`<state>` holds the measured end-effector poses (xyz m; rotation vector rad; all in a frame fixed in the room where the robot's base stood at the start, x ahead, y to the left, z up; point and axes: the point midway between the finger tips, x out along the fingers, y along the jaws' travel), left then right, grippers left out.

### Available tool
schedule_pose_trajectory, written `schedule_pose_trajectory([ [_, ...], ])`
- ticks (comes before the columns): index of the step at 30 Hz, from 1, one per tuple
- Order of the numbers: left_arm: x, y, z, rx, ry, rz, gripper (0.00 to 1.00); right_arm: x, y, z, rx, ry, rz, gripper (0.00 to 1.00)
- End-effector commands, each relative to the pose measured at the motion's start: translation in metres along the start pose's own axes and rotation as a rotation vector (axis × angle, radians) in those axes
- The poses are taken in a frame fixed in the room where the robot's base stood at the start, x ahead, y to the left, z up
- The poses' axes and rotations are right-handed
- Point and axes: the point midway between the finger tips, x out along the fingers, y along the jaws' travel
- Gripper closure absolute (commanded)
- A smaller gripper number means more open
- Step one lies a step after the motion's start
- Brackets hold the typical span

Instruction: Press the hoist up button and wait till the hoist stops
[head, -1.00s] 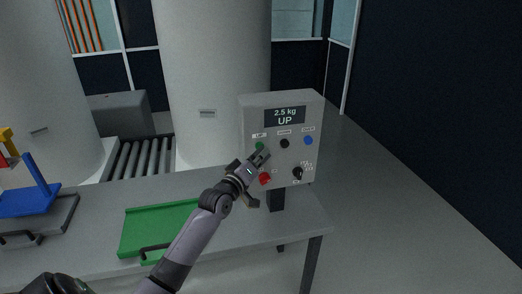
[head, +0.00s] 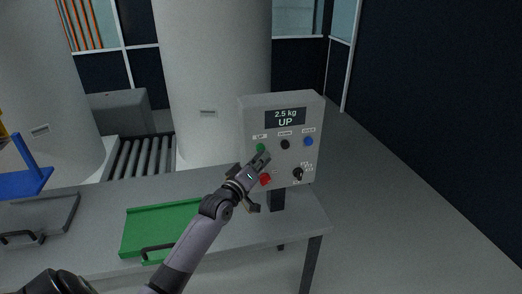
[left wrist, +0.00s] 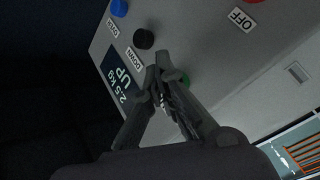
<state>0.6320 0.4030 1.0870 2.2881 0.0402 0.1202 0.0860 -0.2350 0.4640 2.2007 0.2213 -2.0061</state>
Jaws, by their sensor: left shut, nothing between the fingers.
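The grey control box (head: 247,112) stands on a post at the right end of the table; its display (head: 285,118) reads "2.5 kg UP". The green button (head: 260,147) sits under the UP label, left of the black button (head: 285,144). My left gripper (head: 265,157) is shut and empty, with its tips at the panel just by the green button. In the left wrist view the fingers (left wrist: 160,64) partly cover the green button (left wrist: 184,78); I cannot tell whether they touch it. The blue platform (head: 24,181) is raised above its grey base at far left. My right gripper is not in view.
A blue button (head: 308,141), red button (head: 265,179) and black knob (head: 297,173) share the panel. A green tray (head: 150,228) lies on the grey table (head: 95,205). White tanks (head: 213,70) and a roller conveyor (head: 140,158) stand behind. Floor at right is clear.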

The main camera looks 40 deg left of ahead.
Motion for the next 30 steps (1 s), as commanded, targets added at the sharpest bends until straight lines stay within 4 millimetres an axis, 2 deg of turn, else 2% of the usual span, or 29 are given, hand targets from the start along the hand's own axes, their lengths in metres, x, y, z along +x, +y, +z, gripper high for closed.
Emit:
schedule_pose_trajectory([
  [18, -0.037, 0.028, 0.027, -0.002, -0.005, -0.002, 1.00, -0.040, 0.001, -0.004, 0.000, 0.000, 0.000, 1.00],
  [30, -0.042, 0.030, 0.032, -0.001, -0.003, 0.000, 1.00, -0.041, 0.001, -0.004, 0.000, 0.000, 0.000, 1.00],
])
